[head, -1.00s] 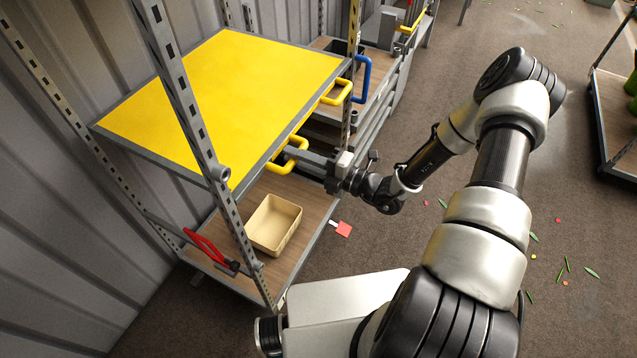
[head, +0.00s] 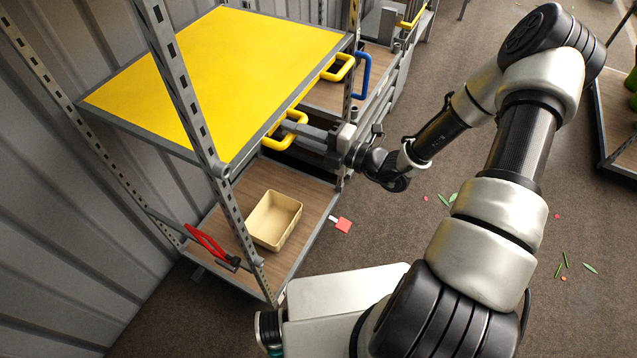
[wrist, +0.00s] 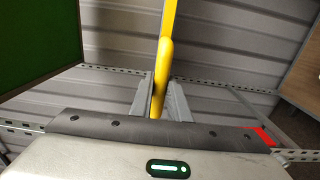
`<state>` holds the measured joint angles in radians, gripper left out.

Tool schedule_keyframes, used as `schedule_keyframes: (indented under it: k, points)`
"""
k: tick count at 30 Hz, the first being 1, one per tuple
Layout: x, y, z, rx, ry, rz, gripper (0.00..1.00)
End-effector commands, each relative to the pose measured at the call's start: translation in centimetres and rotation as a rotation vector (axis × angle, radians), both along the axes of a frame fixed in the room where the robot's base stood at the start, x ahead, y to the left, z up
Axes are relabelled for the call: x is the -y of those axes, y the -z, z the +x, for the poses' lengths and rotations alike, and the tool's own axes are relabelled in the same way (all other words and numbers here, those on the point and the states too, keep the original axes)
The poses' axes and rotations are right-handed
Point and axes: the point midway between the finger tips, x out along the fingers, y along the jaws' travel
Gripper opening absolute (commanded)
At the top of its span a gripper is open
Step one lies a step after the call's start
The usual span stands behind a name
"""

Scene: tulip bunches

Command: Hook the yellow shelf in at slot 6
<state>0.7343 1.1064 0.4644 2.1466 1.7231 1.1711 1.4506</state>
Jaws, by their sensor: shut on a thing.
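The yellow shelf (head: 215,75) with a grey frame lies between the slotted posts of the metal trolley in the head view. It has two yellow handles on its right edge. My gripper (head: 291,128) is shut on the nearer yellow handle (head: 285,132). In the wrist view the yellow handle (wrist: 163,70) runs between the two fingers (wrist: 160,100). The near slotted post (head: 190,95) crosses in front of the shelf. I cannot tell whether the shelf's corners are hooked in, or which slot is number 6.
A wooden bottom shelf (head: 300,187) holds a beige box (head: 274,220). A red handle (head: 207,243) is on the near post side, and a blue handle (head: 362,75) is on the trolley behind.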

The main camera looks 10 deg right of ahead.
Motion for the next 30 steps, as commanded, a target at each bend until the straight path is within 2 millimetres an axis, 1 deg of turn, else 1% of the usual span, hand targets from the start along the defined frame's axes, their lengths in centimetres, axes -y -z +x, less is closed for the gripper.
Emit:
schedule_keyframes:
  k: [1, 10, 13, 30]
  points:
    - [0.0, -0.6, 0.1, 0.007, 0.001, 0.005, 0.00]
    - [0.0, -0.7, 0.1, 0.006, 0.001, 0.004, 0.00]
    - [0.0, -1.2, 0.1, 0.007, 0.000, 0.003, 0.00]
    - [0.0, -7.9, 0.1, 0.010, 0.000, 0.002, 0.00]
